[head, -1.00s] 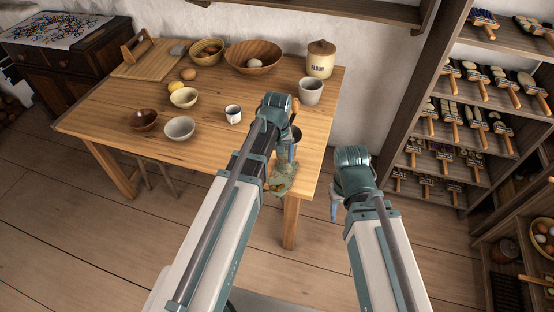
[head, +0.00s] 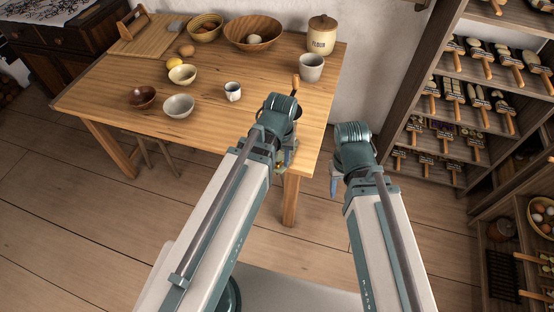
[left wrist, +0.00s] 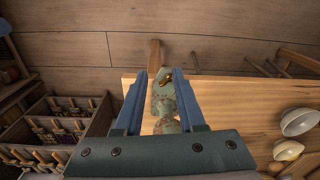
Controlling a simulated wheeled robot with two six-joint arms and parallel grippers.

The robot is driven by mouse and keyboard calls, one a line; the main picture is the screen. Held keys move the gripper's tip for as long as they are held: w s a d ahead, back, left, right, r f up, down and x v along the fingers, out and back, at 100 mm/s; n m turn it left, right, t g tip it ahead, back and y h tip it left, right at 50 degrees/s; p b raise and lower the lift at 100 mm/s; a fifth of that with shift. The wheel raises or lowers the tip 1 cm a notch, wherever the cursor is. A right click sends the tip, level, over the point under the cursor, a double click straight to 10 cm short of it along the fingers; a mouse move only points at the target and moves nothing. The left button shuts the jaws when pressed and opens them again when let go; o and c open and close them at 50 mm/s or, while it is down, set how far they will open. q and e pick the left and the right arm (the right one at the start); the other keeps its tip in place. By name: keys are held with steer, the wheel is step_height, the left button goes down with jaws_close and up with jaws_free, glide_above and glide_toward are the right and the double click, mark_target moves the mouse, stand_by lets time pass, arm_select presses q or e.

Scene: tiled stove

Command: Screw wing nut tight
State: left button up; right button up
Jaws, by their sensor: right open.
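A mottled green metal device (left wrist: 161,98) is at the table's edge in the left wrist view, seen between my left fingers. A small brass-coloured part (left wrist: 175,76), apparently the wing nut, shows near its far end, beside the right fingertip. My left gripper (left wrist: 160,72) is open, with its blue fingers apart; I cannot tell whether they touch the device. In the head view my left gripper (head: 287,158) is at the table's front right corner, and my arm hides most of the device. My right gripper (head: 335,187) is open and empty, right of the table.
The wooden table (head: 225,120) carries bowls, a white mug (head: 233,92), a grey crock (head: 311,68) and a flour jar (head: 322,36). Floor right of the table is clear.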

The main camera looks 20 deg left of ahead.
arm_select(q)
steer(key=w+a+n, duration=0.3)
steer(key=n, duration=1.9)
glide_above(277, 164)
steer(key=shift+w, duration=0.15)
step_height(277, 164, down, 14)
steer(key=b, duration=1.4)
steer(key=shift+r, duration=0.1)
jaws_close()
steer(key=shift+a, duration=0.1)
